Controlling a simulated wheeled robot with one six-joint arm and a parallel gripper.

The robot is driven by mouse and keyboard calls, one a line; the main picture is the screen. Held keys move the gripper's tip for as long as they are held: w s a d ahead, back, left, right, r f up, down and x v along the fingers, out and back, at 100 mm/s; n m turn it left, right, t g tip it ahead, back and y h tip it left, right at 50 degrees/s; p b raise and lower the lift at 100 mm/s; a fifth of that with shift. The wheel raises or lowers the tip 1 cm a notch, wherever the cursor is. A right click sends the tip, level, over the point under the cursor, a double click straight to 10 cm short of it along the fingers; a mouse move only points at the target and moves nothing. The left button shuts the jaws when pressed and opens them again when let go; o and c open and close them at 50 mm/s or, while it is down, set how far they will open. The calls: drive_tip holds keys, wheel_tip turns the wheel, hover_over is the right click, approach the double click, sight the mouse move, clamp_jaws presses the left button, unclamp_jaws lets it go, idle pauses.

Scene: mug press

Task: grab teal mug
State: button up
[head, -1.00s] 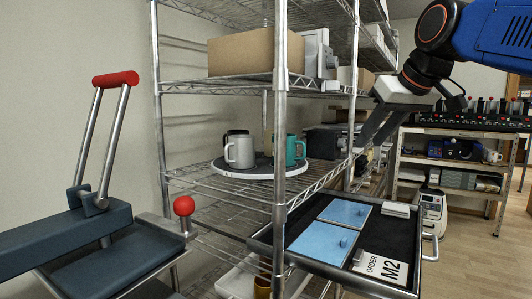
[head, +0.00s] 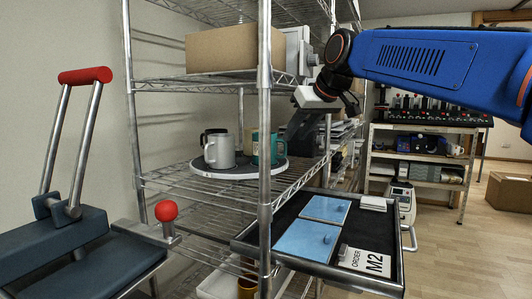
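The teal mug (head: 273,149) stands upright on a round tray (head: 227,172) on the middle shelf of the wire rack. The rack's front post partly covers it. A light grey mug (head: 219,151) stands to its left, and a dark mug (head: 206,136) is behind that one. My gripper (head: 298,142) hangs from the blue arm, to the right of the teal mug and apart from it in the picture. Its dark fingers point down and left. They overlap in this view, so their opening does not show.
The wire rack's front post (head: 264,220) stands before the tray. A pulled-out drawer (head: 375,237) with blue plates and an "ORDER M2" card juts out below. A cardboard box (head: 228,52) sits on the shelf above. A press with a red-handled lever (head: 85,75) is at left.

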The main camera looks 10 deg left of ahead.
sight(286, 147)
drive_tip(key=shift+w+x, duration=0.15)
drive_tip(key=shift+x, duration=1.6)
drive_tip(key=shift+w+x, duration=0.15)
drive_tip(key=shift+x, duration=1.65)
drive_tip(key=shift+d+r, duration=0.1)
drive_tip(key=shift+r, duration=0.1)
drive_tip(key=shift+c, duration=0.5)
clamp_jaws()
